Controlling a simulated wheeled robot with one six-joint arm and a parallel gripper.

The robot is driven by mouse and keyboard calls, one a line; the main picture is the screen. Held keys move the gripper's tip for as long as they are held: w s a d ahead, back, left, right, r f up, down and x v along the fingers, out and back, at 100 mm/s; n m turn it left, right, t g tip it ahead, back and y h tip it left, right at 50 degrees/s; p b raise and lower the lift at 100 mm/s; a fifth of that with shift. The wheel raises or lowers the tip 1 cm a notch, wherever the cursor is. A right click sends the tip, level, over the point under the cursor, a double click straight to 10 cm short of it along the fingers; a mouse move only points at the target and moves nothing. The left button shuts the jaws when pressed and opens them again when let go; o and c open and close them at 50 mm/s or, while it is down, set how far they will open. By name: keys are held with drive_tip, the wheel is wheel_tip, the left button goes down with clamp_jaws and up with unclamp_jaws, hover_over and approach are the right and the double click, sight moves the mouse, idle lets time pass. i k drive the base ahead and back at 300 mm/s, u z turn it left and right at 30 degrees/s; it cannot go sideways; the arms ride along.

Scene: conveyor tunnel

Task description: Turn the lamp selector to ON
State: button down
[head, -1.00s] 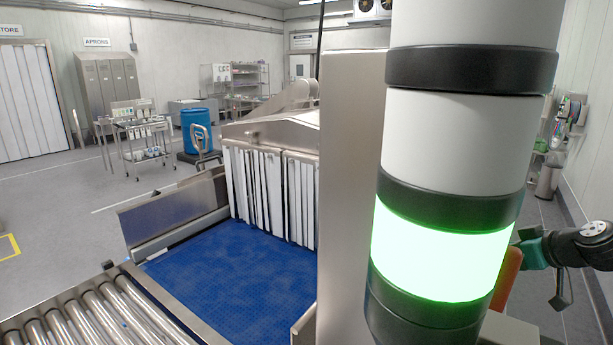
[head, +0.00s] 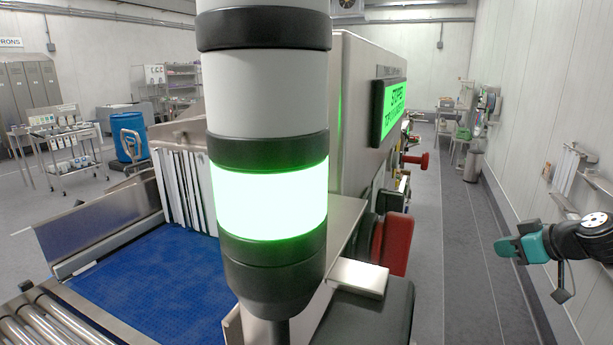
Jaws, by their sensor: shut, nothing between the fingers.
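The lamp selector cannot be made out. The side of the tunnel machine (head: 352,100) that carries controls is seen at a steep angle. A green-lit display (head: 394,104) sits high on that side, its text only partly readable. Below it are a red knob-like part (head: 416,160) and a large red part (head: 396,243). A stack light (head: 268,90) with its green section lit stands close in front and hides part of the machine. My gripper (head: 507,248) is at the right, shut and empty, its teal fingers pointing left. It is apart from the machine, across the aisle.
A blue conveyor belt (head: 140,285) and metal rollers (head: 50,322) lie at the lower left. The aisle floor (head: 455,230) right of the machine is clear. A wall rack (head: 568,165) and a bin (head: 474,165) are along the right wall.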

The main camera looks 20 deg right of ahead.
sight(388, 201)
drive_tip(key=z, duration=0.55)
drive_tip(key=k, duration=0.65)
drive_tip(key=z, duration=0.9)
drive_tip(key=k, duration=1.25)
drive_tip(key=z, duration=0.1)
